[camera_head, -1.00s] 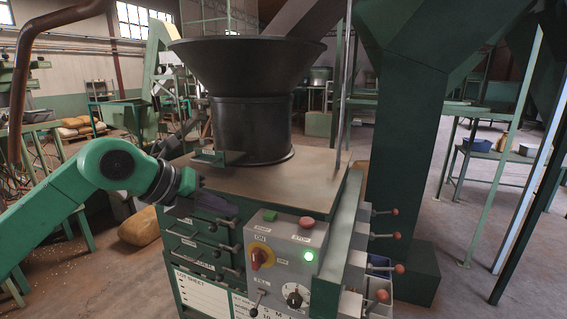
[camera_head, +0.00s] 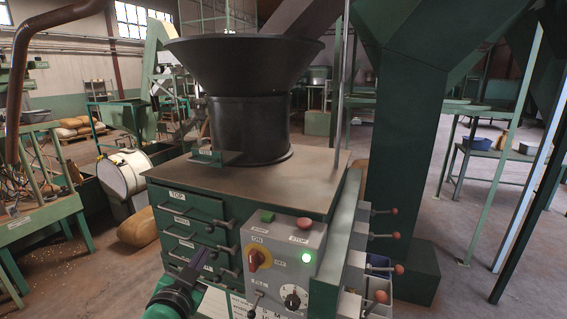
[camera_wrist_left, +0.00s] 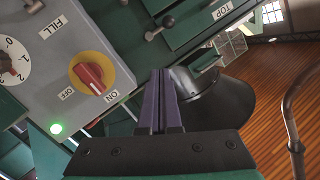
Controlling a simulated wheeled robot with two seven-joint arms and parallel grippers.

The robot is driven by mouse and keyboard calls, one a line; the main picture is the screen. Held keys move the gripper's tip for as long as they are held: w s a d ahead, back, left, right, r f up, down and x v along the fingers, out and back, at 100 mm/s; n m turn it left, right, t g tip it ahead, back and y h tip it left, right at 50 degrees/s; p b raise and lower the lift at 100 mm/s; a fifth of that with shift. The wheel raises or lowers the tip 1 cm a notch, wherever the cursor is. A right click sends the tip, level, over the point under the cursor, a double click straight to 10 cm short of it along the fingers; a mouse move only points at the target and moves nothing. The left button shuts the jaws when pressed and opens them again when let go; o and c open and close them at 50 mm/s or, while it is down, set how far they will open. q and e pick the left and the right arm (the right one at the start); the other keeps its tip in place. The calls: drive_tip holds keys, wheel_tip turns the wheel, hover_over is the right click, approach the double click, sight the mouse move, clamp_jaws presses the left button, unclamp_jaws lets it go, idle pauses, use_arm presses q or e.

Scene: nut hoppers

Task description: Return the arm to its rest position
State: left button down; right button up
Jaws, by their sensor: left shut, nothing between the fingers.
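My left arm comes in at the bottom of the head view. Its gripper (camera_head: 203,261) is low in front of the green drawers of the machine, left of the grey control panel (camera_head: 284,262). In the left wrist view the two purple fingers (camera_wrist_left: 163,76) lie side by side, shut and empty. That view also shows the control panel (camera_wrist_left: 62,62) with its red switch knob on a yellow disc, to the left of the fingers. I cannot tell whether the fingertips touch the drawers. My right gripper is not in view.
A black hopper (camera_head: 248,100) stands on the machine's brown top (camera_head: 300,180). Red-knobbed levers (camera_head: 393,236) stick out on the right side. A white drum (camera_head: 123,174) and a yellow sack (camera_head: 139,228) are at the left. Open floor lies at the right.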

use_arm(q)
drive_tip(key=s+a+f+n+g+y, duration=0.1)
drive_tip(key=s+a+f+n+g, duration=0.1)
drive_tip(key=s+f+g, duration=0.45)
drive_tip(key=s+a+f+n+g, duration=0.15)
drive_tip(key=s+f, duration=0.25)
drive_tip(key=f, duration=0.6)
drive_tip(key=s+a+f+g, duration=0.1)
drive_tip(key=s+f+g, duration=0.55)
drive_tip(key=s, duration=0.65)
wheel_tip(320, 180, down, 24)
drive_tip(key=s, duration=0.2)
drive_tip(key=s+a+f+g, duration=0.1)
drive_tip(key=s+a+f, duration=0.2)
drive_tip(key=s+f, duration=1.1)
drive_tip(key=s, duration=0.2)
drive_tip(key=shift+s+a+f, duration=0.2)
drive_tip(key=shift+s+f, duration=0.1)
drive_tip(key=shift+f, duration=0.1)
